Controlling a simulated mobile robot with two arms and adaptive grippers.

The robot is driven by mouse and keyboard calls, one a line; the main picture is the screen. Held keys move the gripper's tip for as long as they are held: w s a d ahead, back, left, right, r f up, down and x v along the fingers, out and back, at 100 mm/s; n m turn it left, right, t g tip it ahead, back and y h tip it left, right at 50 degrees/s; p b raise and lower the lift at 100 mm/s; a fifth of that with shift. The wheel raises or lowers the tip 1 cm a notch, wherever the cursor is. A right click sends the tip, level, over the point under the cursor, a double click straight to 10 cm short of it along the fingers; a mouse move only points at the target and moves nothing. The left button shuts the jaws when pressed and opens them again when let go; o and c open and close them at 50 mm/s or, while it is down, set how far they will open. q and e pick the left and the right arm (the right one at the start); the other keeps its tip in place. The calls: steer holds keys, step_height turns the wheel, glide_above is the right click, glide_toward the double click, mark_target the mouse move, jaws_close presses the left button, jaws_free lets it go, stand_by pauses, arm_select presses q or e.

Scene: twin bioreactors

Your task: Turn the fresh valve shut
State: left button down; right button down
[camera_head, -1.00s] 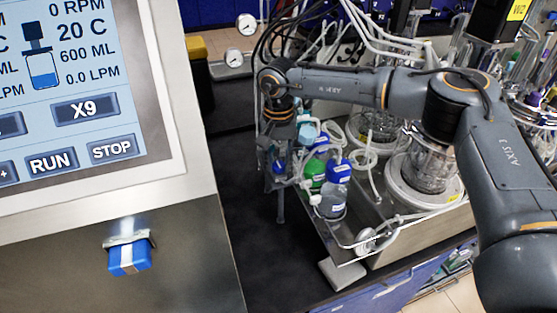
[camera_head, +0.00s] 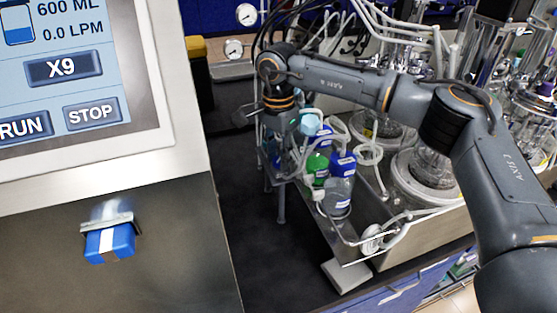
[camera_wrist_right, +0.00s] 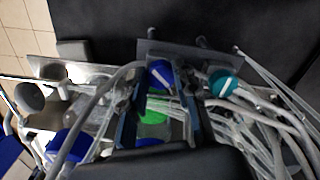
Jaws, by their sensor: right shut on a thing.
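My right gripper (camera_wrist_right: 163,95) shows in the right wrist view with its two dark fingers on either side of a blue knob (camera_wrist_right: 160,73) with a white stripe. The fingers are shut on this knob. A teal knob (camera_wrist_right: 225,82) with a white stripe stands just right of the fingers. No label shows which knob is the fresh valve. My left gripper is not in view.
Bottles with green (camera_head: 317,165) and blue (camera_head: 343,160) parts stand right of my gripper. Clear tubes loop around them and near the fingers. Glass vessels (camera_head: 432,165) stand further right. A console with a screen (camera_head: 60,70) and a blue block (camera_head: 110,243) fills the left.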

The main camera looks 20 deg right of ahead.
mark_target(278, 159)
steer(key=m+b, duration=0.1)
steer(key=m, duration=0.3)
steer(key=shift+w+f+m+b, duration=0.1)
steer(key=shift+m+b, duration=0.2)
steer(key=shift+b, duration=0.1)
steer(key=shift+w+m+b, duration=0.1)
steer(key=shift+m+b, duration=0.55)
steer(key=shift+m, duration=1.85)
steer(key=c, duration=1)
jaws_free()
steer(key=shift+r, duration=0.25)
step_height(278, 159, up, 12)
steer(key=shift+f, duration=0.15)
